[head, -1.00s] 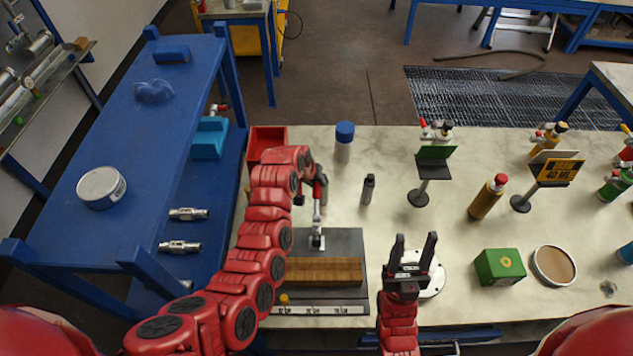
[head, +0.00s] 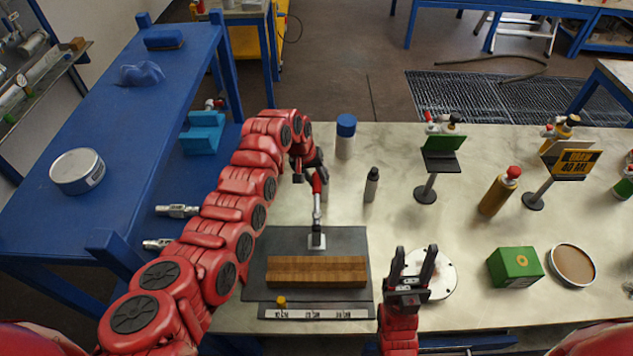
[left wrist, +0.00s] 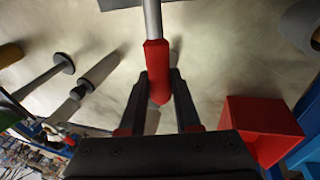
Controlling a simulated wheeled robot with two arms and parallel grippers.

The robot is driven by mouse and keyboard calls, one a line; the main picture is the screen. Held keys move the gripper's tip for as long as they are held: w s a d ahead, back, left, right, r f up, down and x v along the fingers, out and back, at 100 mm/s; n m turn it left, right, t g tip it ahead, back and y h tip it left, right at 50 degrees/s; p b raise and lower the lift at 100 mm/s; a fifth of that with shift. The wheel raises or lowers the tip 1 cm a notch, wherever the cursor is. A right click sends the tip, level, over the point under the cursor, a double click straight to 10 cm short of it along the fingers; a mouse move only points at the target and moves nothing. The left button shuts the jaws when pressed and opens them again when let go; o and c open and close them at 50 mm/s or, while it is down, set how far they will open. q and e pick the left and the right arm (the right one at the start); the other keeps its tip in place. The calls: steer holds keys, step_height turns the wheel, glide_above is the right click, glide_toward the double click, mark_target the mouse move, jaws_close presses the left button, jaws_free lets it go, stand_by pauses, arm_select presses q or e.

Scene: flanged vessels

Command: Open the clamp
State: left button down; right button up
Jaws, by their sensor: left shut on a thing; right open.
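The clamp (head: 317,213) has a metal lever and a red handle. It stands at the back of a dark plate (head: 257,260), behind a striped wooden block (head: 317,271). My left gripper (head: 312,178) is shut on the red handle; in the left wrist view the handle (left wrist: 157,68) lies between both fingers (left wrist: 158,98). The lever rises from its base toward the gripper. Whether the clamp's arm presses on the block cannot be told. My right gripper (head: 411,264) is open and empty, fingers up, in front of a white round disc (head: 441,279).
A dark bottle (head: 371,185) and a blue-capped jar (head: 345,138) stand right of and behind the clamp. A red bin (left wrist: 262,125) is close to the left gripper in the wrist view. A labelled strip (head: 320,313) lies in front. A green box (head: 514,266) stands at right.

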arm_select(q)
steer(key=shift+s+f, duration=0.1)
steer(key=c, duration=0.6)
jaws_free()
steer(key=shift+a+r+b, duration=0.15)
steer(key=shift+r+b, duration=0.15)
steer(key=shift+r, duration=0.4)
steer(key=b+v, duration=0.2)
steer(key=v, duration=1.4)
